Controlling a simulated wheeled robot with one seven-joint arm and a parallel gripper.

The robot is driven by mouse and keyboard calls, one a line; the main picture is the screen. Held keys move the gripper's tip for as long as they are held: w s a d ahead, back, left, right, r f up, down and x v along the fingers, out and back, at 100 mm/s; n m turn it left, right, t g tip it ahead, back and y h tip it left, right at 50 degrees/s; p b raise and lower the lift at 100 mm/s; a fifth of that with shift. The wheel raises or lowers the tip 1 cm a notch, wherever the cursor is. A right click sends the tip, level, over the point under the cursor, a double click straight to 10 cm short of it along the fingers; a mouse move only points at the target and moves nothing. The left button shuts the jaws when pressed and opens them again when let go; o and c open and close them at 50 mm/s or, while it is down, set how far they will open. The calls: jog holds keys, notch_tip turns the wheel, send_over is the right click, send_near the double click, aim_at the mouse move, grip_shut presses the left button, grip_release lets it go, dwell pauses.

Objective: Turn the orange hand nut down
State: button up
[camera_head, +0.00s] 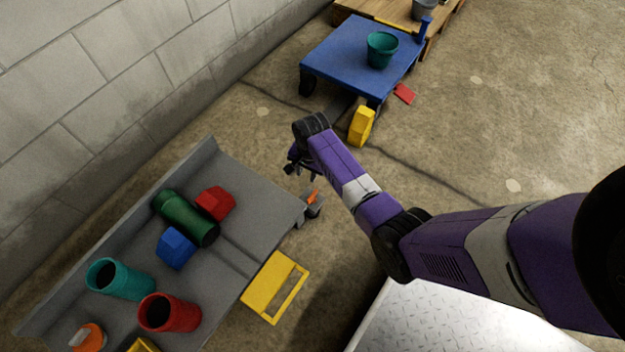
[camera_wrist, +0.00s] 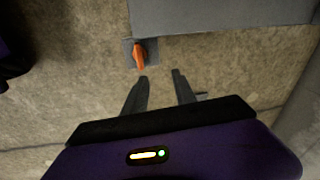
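The orange hand nut (camera_head: 313,196) sits on a small dark grey fitting at the right end of the grey bench. In the wrist view the nut (camera_wrist: 139,56) is a narrow orange piece on a grey plate, just beyond the left fingertip. My gripper (camera_wrist: 160,75) has its two dark fingers apart with nothing between them. The fingertips appear short of the nut, with the nut left of the gap. In the head view my gripper (camera_head: 293,165) is small and dark, beside the bench end, and its fingers are hard to make out.
The grey bench (camera_head: 270,215) holds a green cylinder (camera_head: 185,217), red and blue blocks, and teal and red tubes. A yellow frame (camera_head: 274,287) lies by its front edge. A yellow object (camera_head: 361,126) and a blue cart (camera_head: 345,58) stand beyond. Floor at right is clear.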

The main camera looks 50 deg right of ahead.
aim_at(312, 195)
jog(key=s, duration=0.1)
jog(key=s+g, duration=0.1)
jog(key=s+a+m, duration=0.1)
jog(key=shift+f+y, duration=0.35)
jog(key=shift+y, duration=0.05)
jog(key=shift+a+f, duration=0.1)
jog(key=shift+f, duration=0.15)
notch_tip(312, 195, down, 7)
jog(key=b, duration=0.4)
jog(key=shift+f+b, duration=0.15)
jog(key=shift+b, duration=0.2)
grip_shut()
